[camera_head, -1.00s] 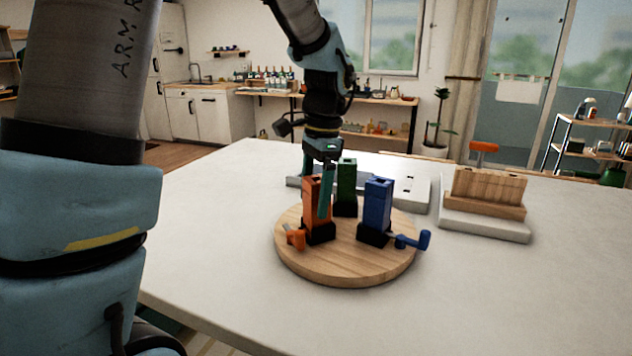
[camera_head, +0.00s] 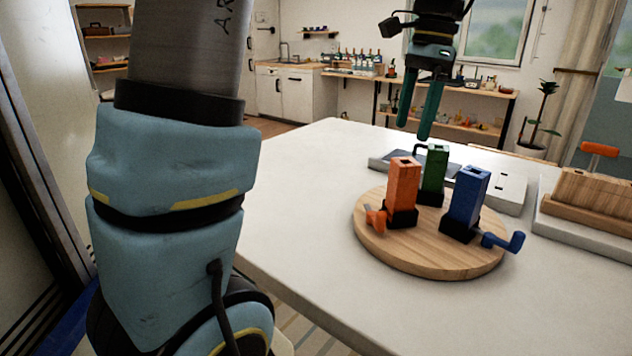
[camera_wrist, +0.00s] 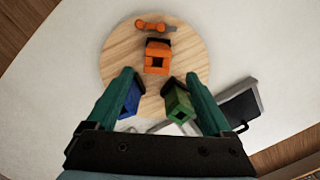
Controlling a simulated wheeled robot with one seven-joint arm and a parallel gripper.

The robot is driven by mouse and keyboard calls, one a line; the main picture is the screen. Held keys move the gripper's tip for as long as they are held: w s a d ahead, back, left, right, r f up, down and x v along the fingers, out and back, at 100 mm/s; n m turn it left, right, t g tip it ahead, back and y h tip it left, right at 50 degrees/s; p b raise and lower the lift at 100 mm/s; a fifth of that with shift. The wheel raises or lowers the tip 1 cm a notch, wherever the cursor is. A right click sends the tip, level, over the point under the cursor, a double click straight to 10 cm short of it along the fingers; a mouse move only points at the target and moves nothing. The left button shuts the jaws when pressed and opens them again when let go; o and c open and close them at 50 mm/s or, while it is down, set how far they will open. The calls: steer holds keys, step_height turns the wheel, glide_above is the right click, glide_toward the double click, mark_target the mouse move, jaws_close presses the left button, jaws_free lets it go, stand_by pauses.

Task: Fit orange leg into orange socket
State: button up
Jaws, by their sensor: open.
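The orange leg (camera_head: 403,184), a square column with a dark opening in its top, stands upright on the round wooden board (camera_head: 440,250). Its lower end sits in a black socket (camera_head: 401,217) with an orange lever (camera_head: 375,219) beside it. How deep it sits is hidden. In the wrist view the orange leg (camera_wrist: 157,57) shows beyond the fingertips, its lever (camera_wrist: 155,26) past it. My gripper (camera_head: 413,130) is open and empty, above and behind the columns, apart from the orange leg. Its two green fingers also show in the wrist view (camera_wrist: 160,75).
A green column (camera_head: 433,170) and a blue column (camera_head: 466,192) with a blue crank (camera_head: 504,241) share the board. A grey-white tray (camera_head: 503,188) lies behind. A wooden block (camera_head: 592,200) and an orange-topped tool (camera_head: 600,150) are at right. The table's left is clear.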

steer(key=a+f+n, duration=0.3)
steer(key=a+f, duration=0.2)
steer(key=a, duration=0.1)
steer(key=a+f+n+h, duration=0.1)
steer(key=a+f+n, duration=0.3)
steer(key=a, duration=0.3)
steer(key=a+f+n+t, duration=0.1)
steer(key=a+f+n, duration=0.3)
steer(key=a, duration=0.3)
steer(key=shift+a+f, duration=0.1)
steer(key=shift+f, duration=0.75)
steer(key=s+a+f+n, duration=0.2)
steer(key=a, duration=0.1)
steer(key=s+a+f+n, duration=0.1)
steer(key=a+n, duration=0.1)
steer(key=shift+s+a+f+t+h, duration=0.15)
steer(key=shift+s+f+t+h, duration=0.15)
steer(key=shift+f+t, duration=0.1)
steer(key=shift+w, duration=0.1)
